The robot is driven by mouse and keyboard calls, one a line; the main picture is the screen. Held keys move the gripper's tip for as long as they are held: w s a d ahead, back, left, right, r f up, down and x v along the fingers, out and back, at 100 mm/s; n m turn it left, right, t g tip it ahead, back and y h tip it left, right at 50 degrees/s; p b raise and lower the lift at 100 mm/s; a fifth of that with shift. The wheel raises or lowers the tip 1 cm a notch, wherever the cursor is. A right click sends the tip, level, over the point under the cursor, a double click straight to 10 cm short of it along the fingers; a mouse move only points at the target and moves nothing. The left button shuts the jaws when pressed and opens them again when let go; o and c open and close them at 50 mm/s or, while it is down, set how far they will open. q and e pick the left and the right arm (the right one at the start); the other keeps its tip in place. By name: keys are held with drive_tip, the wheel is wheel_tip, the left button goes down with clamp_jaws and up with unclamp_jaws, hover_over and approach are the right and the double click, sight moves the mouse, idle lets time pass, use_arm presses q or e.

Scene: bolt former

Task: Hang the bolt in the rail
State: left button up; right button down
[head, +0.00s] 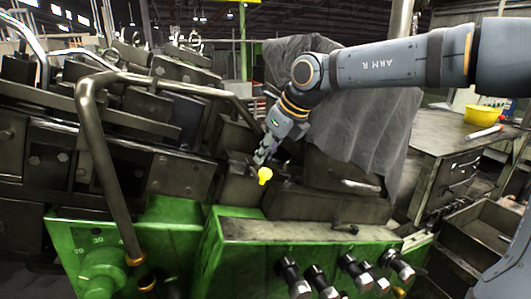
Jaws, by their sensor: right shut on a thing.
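My right gripper (263,159) reaches down from the upper right over the middle of the bolt former. Its fingers are shut on a small yellow bolt (264,175), held at the fingertips. The bolt's wider part is at the top and a narrower part points down. It is in front of dark metal blocks (239,188) of the machine; I cannot tell whether it touches them. I cannot clearly pick out the rail among the dark machine parts. My left gripper is not in view.
A bent metal pipe (95,150) arches over the machine on the left. A green housing (215,250) with several black-knobbed levers (327,283) is in front. A grey cloth (385,125) hangs behind my right arm. A yellow bowl (482,115) stands on a workbench at the right.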

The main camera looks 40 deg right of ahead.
drive_tip(key=shift+f+b, duration=0.55)
drive_tip(key=shift+f, duration=0.2)
idle(0.7)
drive_tip(key=c, duration=1.2)
unclamp_jaws()
drive_tip(key=shift+o, duration=0.2)
drive_tip(key=o, duration=0.5)
drive_tip(key=shift+s, duration=0.1)
drive_tip(key=shift+o, duration=0.2)
